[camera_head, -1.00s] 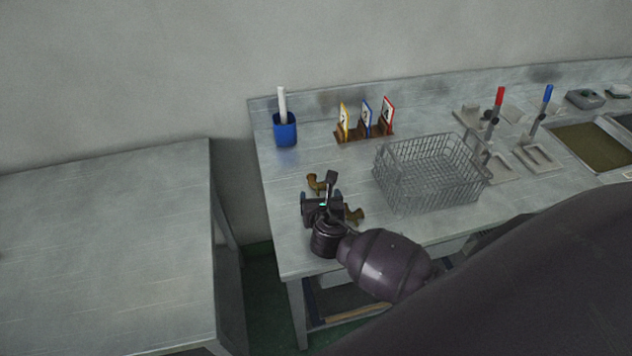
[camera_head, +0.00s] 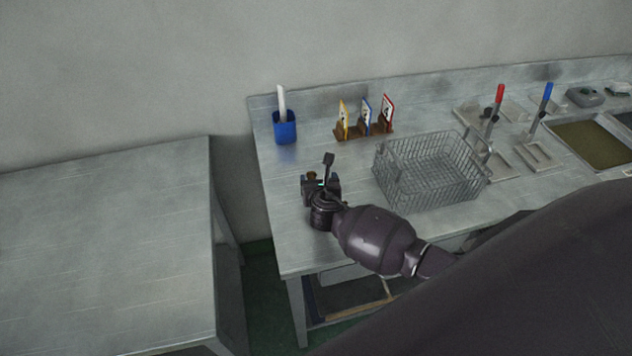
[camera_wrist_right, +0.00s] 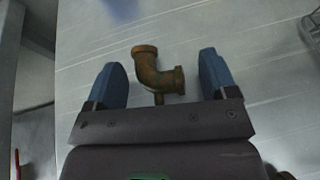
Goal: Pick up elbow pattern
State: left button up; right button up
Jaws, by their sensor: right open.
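The brown elbow pattern (camera_wrist_right: 158,75) lies on the grey bench top. In the right wrist view it sits between the two blue fingers of my right gripper (camera_wrist_right: 162,62), with a gap on each side. In the head view only a small part of the elbow (camera_head: 311,175) shows past my right gripper (camera_head: 320,184), which is open and low over the bench's left part. My left gripper is not in view.
A wire basket (camera_head: 432,195) stands just right of my right gripper. A blue cup (camera_head: 285,130) and a rack of coloured cards (camera_head: 352,133) stand behind. Clamps with red (camera_head: 499,94) and blue (camera_head: 547,93) handles are farther right. The bench's left edge is near.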

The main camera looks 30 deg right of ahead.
jog(key=c, duration=0.9)
